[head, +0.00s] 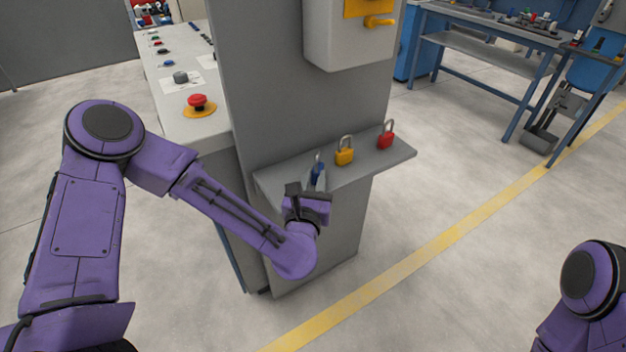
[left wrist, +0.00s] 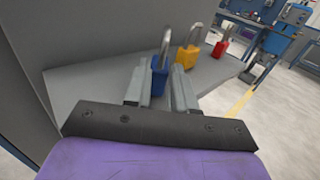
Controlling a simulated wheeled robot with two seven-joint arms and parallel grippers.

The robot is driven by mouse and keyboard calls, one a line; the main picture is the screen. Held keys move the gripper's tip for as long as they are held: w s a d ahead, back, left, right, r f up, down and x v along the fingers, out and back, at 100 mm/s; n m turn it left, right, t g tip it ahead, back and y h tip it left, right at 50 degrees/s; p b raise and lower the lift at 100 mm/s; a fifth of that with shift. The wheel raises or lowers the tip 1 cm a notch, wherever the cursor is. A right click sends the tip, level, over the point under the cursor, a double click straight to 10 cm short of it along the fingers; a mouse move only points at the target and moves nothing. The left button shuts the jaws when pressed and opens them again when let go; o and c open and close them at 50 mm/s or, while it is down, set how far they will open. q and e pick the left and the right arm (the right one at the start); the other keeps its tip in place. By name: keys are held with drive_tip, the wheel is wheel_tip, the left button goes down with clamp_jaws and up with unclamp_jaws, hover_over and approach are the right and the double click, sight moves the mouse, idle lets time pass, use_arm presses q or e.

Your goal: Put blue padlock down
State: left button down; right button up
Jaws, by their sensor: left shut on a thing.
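The blue padlock (head: 317,174) is at the left part of a small grey shelf (head: 399,158) on the side of a grey cabinet. In the left wrist view the blue padlock (left wrist: 159,80) stands upright between the fingers, shackle up. My left gripper (head: 311,187) is shut on it, reaching in from the shelf's front; it also shows in the left wrist view (left wrist: 160,88). The padlock's lower part is hidden, so I cannot tell whether it touches the shelf. Of my right arm, only a purple part shows at the lower right; its gripper is out of view.
A yellow padlock (head: 345,152) and a red padlock (head: 386,135) stand on the shelf to the right of the blue one. A grey box with a yellow handle (head: 379,21) hangs above. A console with a red button (head: 197,101) is at left. Bare shelf shows between the padlocks.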

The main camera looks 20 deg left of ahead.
use_arm(q)
drive_tip(key=c, duration=0.9)
unclamp_jaws()
drive_tip(key=shift+f, duration=0.1)
drive_tip(key=shift+c, duration=0.2)
